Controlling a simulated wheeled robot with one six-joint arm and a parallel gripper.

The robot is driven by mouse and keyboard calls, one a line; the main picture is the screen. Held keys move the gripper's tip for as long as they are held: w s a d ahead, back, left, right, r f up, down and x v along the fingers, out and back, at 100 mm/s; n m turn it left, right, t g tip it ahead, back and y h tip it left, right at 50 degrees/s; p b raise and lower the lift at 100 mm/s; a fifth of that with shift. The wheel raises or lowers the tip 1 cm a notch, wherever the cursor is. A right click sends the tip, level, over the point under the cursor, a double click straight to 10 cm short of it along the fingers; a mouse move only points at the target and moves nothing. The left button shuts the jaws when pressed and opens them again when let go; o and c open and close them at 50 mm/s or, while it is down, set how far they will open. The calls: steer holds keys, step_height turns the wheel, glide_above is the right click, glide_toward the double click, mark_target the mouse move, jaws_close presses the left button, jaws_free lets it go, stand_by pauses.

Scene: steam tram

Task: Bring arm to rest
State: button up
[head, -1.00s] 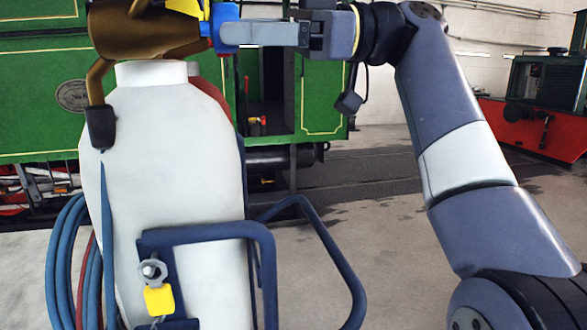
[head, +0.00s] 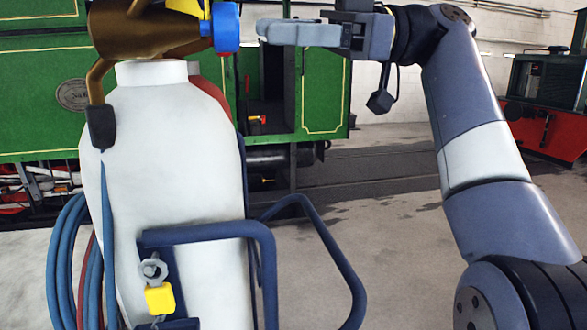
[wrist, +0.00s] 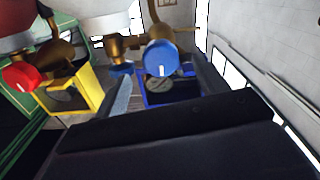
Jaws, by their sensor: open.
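My gripper (head: 262,32) is at the upper middle of the head view, at the end of my raised arm. It is open and empty. Its fingertips point left at a blue knob (head: 226,27) on the brass valve (head: 135,35) of a white gas cylinder (head: 170,200). A small gap separates the fingertips from the knob. In the wrist view the blue knob (wrist: 161,58) faces me, beyond a finger (wrist: 121,100). A red knob (wrist: 21,76) is farther left there.
A blue trolley frame (head: 320,255) holds the cylinder, with blue hoses (head: 62,255) at its left. A green tram (head: 40,100) stands behind. A red and dark machine (head: 540,110) is at the far right. The floor right of the trolley is clear.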

mark_target(237, 27)
steer(key=v, duration=0.6)
steer(key=shift+m, duration=0.3)
steer(key=x, duration=1.1)
steer(key=shift+s+a+r, duration=0.1)
steer(key=shift+a+r, duration=0.05)
steer(key=m+p, duration=0.3)
steer(key=m, duration=0.2)
steer(key=shift+m, duration=0.3)
